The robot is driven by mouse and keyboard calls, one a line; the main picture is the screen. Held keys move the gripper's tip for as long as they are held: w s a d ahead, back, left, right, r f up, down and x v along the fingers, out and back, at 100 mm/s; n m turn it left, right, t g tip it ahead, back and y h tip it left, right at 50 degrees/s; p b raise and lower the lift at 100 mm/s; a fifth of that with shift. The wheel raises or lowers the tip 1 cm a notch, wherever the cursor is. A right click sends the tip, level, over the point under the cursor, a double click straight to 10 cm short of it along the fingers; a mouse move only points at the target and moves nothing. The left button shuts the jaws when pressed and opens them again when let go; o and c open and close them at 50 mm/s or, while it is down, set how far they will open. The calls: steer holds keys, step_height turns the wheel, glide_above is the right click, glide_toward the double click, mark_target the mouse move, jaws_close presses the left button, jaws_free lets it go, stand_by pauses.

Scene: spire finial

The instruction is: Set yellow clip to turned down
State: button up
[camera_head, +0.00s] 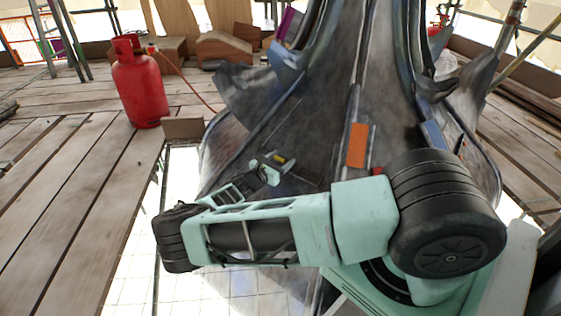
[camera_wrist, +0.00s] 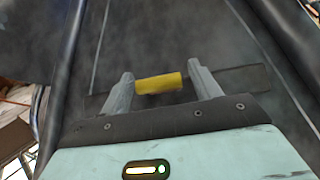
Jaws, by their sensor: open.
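The yellow clip (camera_wrist: 159,83) shows in the wrist view as a short yellow bar lying across the grey metal surface, on a dark strip. My gripper (camera_wrist: 160,82) is open, with one finger to the left of the clip and one to the right. The clip lies between the fingertips; I cannot tell whether either finger touches it. In the head view the clip (camera_head: 280,158) is a small yellow patch beside my gripper (camera_head: 272,168), which is low against the lead-grey spire. The clip's lower side is hidden.
The grey spire (camera_head: 310,110) fills the middle, with an orange clip (camera_head: 357,145) and a blue one (camera_head: 433,136) to the right. A red gas cylinder (camera_head: 138,82) stands on the planks at left. A gap in the planks lies below my arm.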

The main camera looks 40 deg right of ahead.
steer(key=c, duration=1)
steer(key=shift+r, duration=0.1)
steer(key=shift+p, duration=0.3)
